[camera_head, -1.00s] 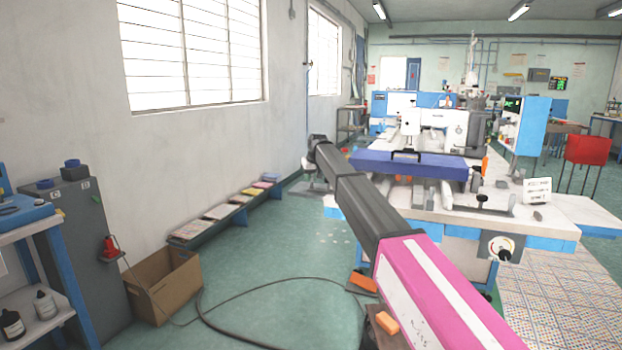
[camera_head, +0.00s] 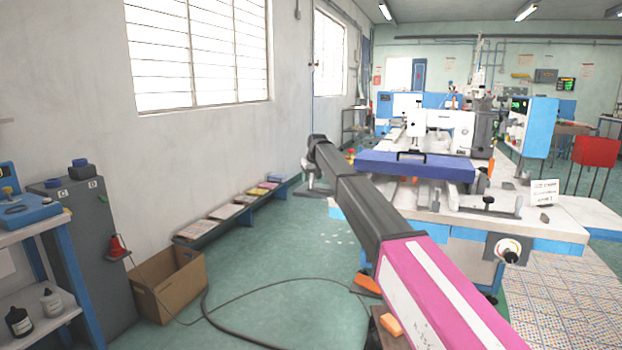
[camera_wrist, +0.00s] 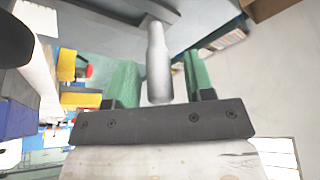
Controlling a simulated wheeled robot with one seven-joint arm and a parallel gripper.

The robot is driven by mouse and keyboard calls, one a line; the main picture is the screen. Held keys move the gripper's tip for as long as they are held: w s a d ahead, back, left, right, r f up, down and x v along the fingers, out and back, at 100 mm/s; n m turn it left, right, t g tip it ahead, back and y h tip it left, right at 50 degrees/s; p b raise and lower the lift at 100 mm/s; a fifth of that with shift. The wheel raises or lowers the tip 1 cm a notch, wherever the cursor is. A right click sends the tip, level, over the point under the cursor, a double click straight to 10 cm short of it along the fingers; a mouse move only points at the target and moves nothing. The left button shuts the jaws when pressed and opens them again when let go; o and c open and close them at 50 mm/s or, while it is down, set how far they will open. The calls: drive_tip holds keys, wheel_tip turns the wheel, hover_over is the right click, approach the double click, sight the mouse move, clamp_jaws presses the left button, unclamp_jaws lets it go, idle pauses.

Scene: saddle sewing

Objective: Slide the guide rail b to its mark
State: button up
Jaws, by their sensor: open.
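The sewing machine (camera_head: 437,125) stands on a pale worktable (camera_head: 560,222) at the right in the head view. A grey bar with a dark knob (camera_head: 488,201) lies along the table's front. I cannot tell whether it is guide rail b, and I make out no mark. My pink and dark arm reaches up and left, its end to the left of the table. My gripper (camera_wrist: 160,62) shows two green fingers, spread apart. A pale grey cylinder (camera_wrist: 157,55) appears between them in the wrist view; I cannot tell what it is or see any contact.
A blue padded block with a black handle (camera_head: 415,165) sits before the machine. A low bench (camera_head: 235,215) runs along the left wall. A cardboard box (camera_head: 168,285) and a cable (camera_head: 235,333) are on the floor. A red chair (camera_head: 596,152) stands far right.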

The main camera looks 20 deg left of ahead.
drive_tip(key=v, duration=1)
drive_tip(key=shift+r, duration=0.3)
drive_tip(key=shift+s, duration=0.2)
